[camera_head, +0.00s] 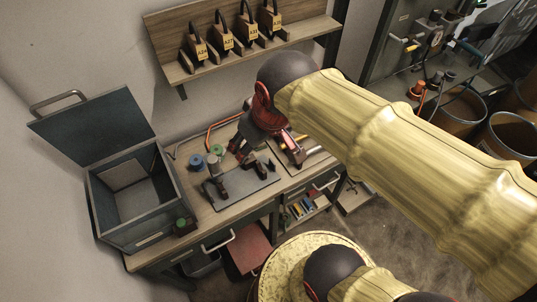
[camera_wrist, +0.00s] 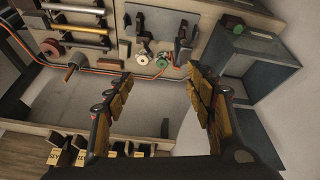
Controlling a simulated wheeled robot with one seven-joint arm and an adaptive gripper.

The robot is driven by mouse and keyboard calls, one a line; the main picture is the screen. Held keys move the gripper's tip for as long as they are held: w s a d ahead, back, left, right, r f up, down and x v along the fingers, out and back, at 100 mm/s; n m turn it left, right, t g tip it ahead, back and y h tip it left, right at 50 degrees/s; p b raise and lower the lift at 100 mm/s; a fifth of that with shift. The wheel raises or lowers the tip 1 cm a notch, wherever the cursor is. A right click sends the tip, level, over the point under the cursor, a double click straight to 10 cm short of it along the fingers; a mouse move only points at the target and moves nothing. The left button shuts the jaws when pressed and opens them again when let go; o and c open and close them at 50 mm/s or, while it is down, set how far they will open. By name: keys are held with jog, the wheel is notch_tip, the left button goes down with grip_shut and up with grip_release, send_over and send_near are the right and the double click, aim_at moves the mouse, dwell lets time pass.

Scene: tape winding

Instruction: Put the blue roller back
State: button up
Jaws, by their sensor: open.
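A small blue roller (camera_head: 196,161) stands on the wooden workbench (camera_head: 232,214) in the head view, beside a green roll (camera_head: 214,151). I cannot make out the blue roller in the wrist view; a finger may cover it. There a green roll (camera_wrist: 162,61) and a pale, reddish roll (camera_wrist: 141,58) show between and beyond my fingertips. My gripper (camera_head: 238,149) is open and empty, to the right of the blue roller in the head view. Its spread fingers also show in the wrist view (camera_wrist: 158,73). A dark stand (camera_head: 219,186) sits on a grey plate (camera_head: 257,188).
An open lidded box (camera_head: 128,205) stands at the bench's left end, with a green-topped item (camera_head: 182,224) by its front corner. A shelf (camera_head: 178,72) with tagged holders is on the wall. An orange tube (camera_head: 222,121) runs along the back. Tools lie at the right.

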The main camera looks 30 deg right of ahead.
jog(key=s, duration=0.1)
jog(key=s+m, duration=0.1)
jog(key=s, duration=0.1)
jog(key=s+d+m, duration=0.1)
jog(key=s, duration=0.1)
jog(key=shift+f+t, duration=0.35)
jog(key=shift+t, duration=0.05)
jog(key=shift+f, duration=0.1)
jog(key=shift+f+b, duration=0.4)
jog(key=shift+b, duration=0.15)
jog(key=shift+c, duration=0.4)
